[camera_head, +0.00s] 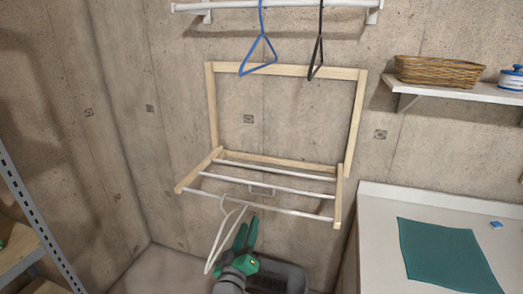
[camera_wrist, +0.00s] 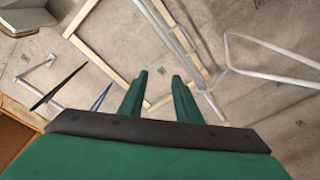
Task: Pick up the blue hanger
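The blue hanger (camera_head: 258,56) hangs from the white rail at the top of the head view, in front of the wooden frame's top bar. A small part of the blue hanger (camera_wrist: 101,97) shows in the wrist view, left of my fingers. My gripper (camera_head: 246,233) is low in the head view, below and left of the blue hanger and well apart from it. In the wrist view its two green fingers (camera_wrist: 160,90) are spread with nothing between them. A white hanger (camera_head: 222,240) hangs from the drying rack close beside my gripper on its left.
A black hanger (camera_head: 317,55) hangs right of the blue one on the white rail (camera_head: 285,5). The wooden drying rack (camera_head: 212,115) juts out from the wall above my gripper. A shelf (camera_head: 460,92) with a wicker basket (camera_head: 438,71) and a white counter (camera_head: 375,240) stand to the right.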

